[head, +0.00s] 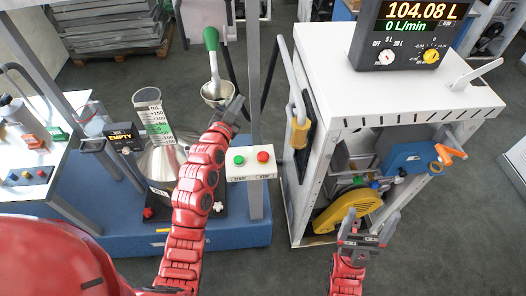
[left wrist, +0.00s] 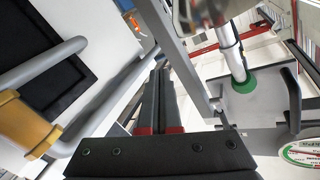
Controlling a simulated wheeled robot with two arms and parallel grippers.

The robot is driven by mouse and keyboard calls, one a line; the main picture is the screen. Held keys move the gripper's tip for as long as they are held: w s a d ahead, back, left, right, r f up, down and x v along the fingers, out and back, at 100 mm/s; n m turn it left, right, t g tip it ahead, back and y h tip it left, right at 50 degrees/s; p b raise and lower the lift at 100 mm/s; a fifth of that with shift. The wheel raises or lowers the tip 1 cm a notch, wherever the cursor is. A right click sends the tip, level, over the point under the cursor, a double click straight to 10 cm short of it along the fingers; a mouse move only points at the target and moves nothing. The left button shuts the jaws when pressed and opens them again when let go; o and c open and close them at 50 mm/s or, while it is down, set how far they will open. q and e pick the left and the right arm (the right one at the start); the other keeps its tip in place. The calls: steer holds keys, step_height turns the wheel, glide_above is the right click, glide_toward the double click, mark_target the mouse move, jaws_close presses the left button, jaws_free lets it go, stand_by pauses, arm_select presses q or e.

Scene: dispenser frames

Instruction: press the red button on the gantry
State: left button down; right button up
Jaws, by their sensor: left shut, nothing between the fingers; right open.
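The red button (head: 263,157) sits on a white control box (head: 251,174) beside a green button (head: 239,160). The box is fixed low on the grey gantry post (head: 254,70). My left gripper (head: 236,103) is shut and empty, above and a little left of the box in the head view, apart from the red button. Its closed fingers (left wrist: 161,95) also show in the left wrist view, where I cannot make out the red button. My right gripper (head: 369,222) is open and empty, low and right of the box.
A steel funnel hopper (head: 163,163) stands on the blue base left of my left arm. A green-handled ladle (head: 212,45) is behind my left gripper. A white cart (head: 420,85) with a display and yellow-gripped nozzle (head: 299,133) stands to the right.

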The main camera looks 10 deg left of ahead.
arm_select(q)
steer(key=s+d+f+m+g+h+p, duration=0.1)
steer(key=d+m+g+h, duration=0.2)
steer(key=d+m+g, duration=0.2)
steer(key=m+g+p, duration=0.2)
steer(key=m+g, duration=0.3)
glide_above(260, 156)
steer(key=f, duration=0.2)
steer(key=shift+s+r, duration=0.1)
steer(key=shift+r, duration=0.05)
steer(key=shift+b, duration=0.3)
step_height(260, 156, down, 8)
steer(key=b, duration=0.3)
steer(key=shift+f+b, duration=0.45)
steer(key=shift+b, duration=0.05)
steer(key=shift+r, duration=0.1)
stand_by(0.8)
